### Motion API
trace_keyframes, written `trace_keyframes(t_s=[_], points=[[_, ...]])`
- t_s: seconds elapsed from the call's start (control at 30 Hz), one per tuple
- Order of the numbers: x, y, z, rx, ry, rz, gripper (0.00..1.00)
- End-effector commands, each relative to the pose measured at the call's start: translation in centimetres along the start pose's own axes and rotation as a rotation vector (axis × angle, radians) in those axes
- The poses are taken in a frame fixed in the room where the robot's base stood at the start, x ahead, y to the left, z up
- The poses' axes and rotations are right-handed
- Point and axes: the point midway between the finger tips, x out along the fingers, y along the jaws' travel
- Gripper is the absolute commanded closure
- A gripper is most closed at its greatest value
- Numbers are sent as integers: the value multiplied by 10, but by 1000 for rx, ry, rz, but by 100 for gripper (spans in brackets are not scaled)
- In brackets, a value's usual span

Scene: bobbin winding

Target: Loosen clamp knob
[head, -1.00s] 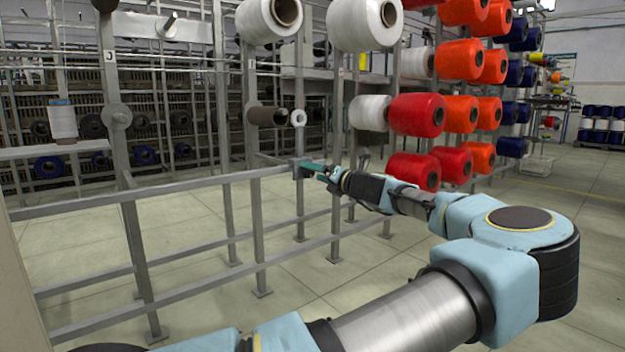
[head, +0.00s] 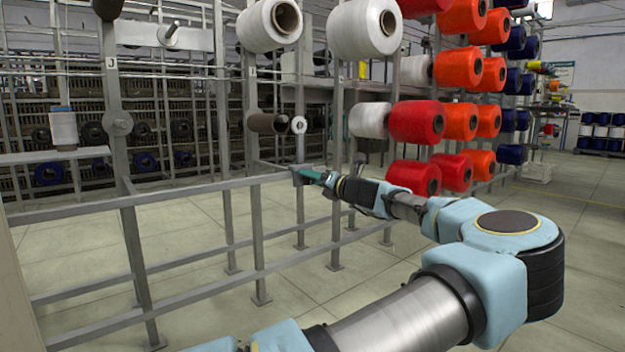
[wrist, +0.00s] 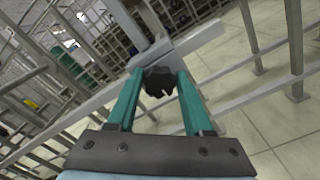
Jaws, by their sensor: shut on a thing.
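The clamp knob (wrist: 160,82) is black and lobed. In the wrist view it sits between the tips of my gripper's two green fingers, in front of a grey metal bar. My gripper (wrist: 158,88) is shut on the knob, one finger on each side. In the head view my gripper (head: 312,175) is small and far off, at the end of my outstretched arm, by the junction of a grey rail (head: 200,187) and an upright post. The knob cannot be made out clearly there.
Grey rails and posts form an open frame left of my arm. Red spools (head: 415,122), orange spools (head: 458,68) and white spools (head: 365,28) hang on a rack behind and right of my gripper. A brown tube (head: 266,123) is mounted above the rail.

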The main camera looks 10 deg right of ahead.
Motion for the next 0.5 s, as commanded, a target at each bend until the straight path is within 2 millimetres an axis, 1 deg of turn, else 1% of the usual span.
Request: trace_keyframes(t_s=[0.03, 0.2, 0.5], points=[[0, 0, 0, 0, 0, 0, 82], [0, 0, 0, 0, 0, 0, 100], [0, 1, 1, -25, 0, 0, 100]])
